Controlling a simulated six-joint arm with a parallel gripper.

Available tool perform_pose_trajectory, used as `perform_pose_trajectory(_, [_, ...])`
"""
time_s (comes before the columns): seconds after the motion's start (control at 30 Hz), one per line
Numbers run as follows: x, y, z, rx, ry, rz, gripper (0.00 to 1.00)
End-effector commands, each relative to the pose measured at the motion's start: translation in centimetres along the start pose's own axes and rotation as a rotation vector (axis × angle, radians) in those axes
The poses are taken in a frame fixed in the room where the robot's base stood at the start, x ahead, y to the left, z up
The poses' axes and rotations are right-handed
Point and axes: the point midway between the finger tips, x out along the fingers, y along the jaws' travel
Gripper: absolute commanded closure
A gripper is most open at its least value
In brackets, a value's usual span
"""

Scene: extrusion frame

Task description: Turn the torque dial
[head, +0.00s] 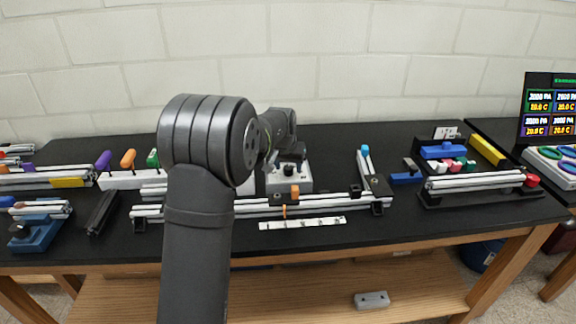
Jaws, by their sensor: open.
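A small light-grey box (293,181) stands behind the extrusion frame (335,200) in the middle of the bench. A dark round knob (289,168) on its top looks like the torque dial; its markings are too small to read. My gripper (290,157) is just above the knob, pointing down, with its jaws open. The jaws are small and dark against the knob, so I cannot tell whether they are around it or only above it. My arm hides the left part of the box and some of the bench behind.
Colored-handled tools (128,160) stand in a white rack at left, near a blue clamp (36,232). A white strip (302,223) lies before the frame. A blue-topped post (365,152) rises at its right. Another rail fixture (475,182) stands further right. The front bench edge is clear.

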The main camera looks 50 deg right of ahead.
Motion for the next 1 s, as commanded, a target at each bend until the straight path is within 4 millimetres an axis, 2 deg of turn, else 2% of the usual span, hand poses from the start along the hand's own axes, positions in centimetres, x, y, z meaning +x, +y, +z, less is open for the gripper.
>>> perform_pose_trajectory(0.17, [-0.01, 0.00, 0.00, 0.000, 0.000, 0.000, 0.48])
perform_pose_trajectory(0.4, [-0.03, 0.00, 0.00, 0.000, 0.000, 0.000, 0.93])
perform_pose_trajectory(0.63, [-0.02, -0.08, 0.02, 0.035, -0.002, 0.015, 0.93])
perform_pose_trajectory(1.0, [0.05, -0.19, 0.06, 0.221, -0.004, 0.093, 0.93])
